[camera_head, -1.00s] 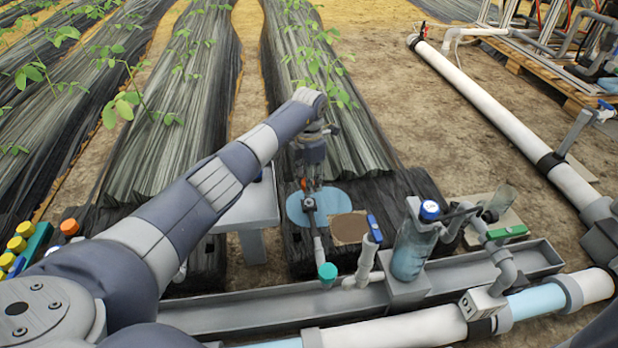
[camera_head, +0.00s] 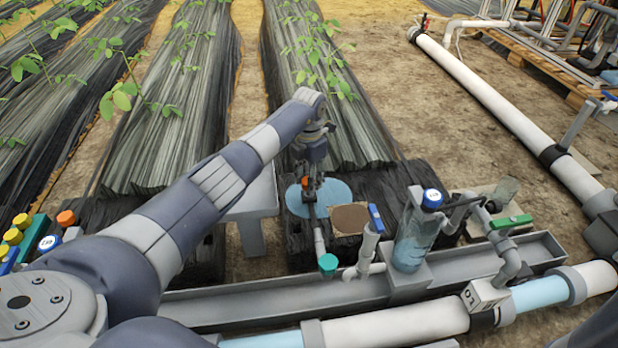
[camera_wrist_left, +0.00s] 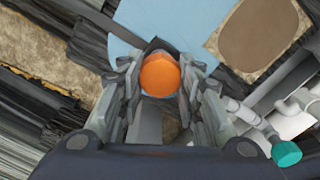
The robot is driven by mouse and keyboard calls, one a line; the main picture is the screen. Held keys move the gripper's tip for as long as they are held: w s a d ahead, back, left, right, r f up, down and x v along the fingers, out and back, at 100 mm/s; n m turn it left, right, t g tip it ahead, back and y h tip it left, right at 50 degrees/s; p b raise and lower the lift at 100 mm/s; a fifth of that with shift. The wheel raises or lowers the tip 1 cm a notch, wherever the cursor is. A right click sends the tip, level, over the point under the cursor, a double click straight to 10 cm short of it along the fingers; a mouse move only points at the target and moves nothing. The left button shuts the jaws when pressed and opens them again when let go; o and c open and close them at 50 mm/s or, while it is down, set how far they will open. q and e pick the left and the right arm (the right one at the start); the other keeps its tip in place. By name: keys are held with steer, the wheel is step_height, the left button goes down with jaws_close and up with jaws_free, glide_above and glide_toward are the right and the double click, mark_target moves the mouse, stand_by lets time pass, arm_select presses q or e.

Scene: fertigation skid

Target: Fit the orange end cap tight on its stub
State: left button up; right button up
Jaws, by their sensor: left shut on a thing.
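My left gripper (camera_head: 307,185) is shut on the orange end cap (camera_wrist_left: 160,74), which sits between its fingers in the left wrist view. In the head view only a small bit of orange (camera_head: 305,181) shows at the fingertips. The gripper is over a light blue round patch (camera_head: 335,192), beside the upper end of a short grey pipe (camera_head: 319,238) with a teal cap (camera_head: 328,263) at its lower end. The stub's mouth is hidden behind the gripper and cap, so I cannot tell whether the cap is on it. My right gripper is not in view.
A blue-handled valve (camera_head: 375,218) and a clear bottle with a blue lid (camera_head: 432,198) stand to the right. A grey trough (camera_head: 270,298) and a white pipe (camera_head: 400,325) run along the front. A grey stand (camera_head: 255,200) is left of the gripper. Coloured-capped containers (camera_head: 22,220) are far left.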

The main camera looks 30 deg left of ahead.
arm_select(q)
steer(key=shift+f, duration=0.5)
steer(key=shift+f+b, duration=0.35)
steer(key=shift+f, duration=0.3)
stand_by(0.5)
steer(key=o, duration=0.5)
steer(key=shift+c, duration=0.2)
steer(key=shift+f, duration=0.35)
stand_by(0.5)
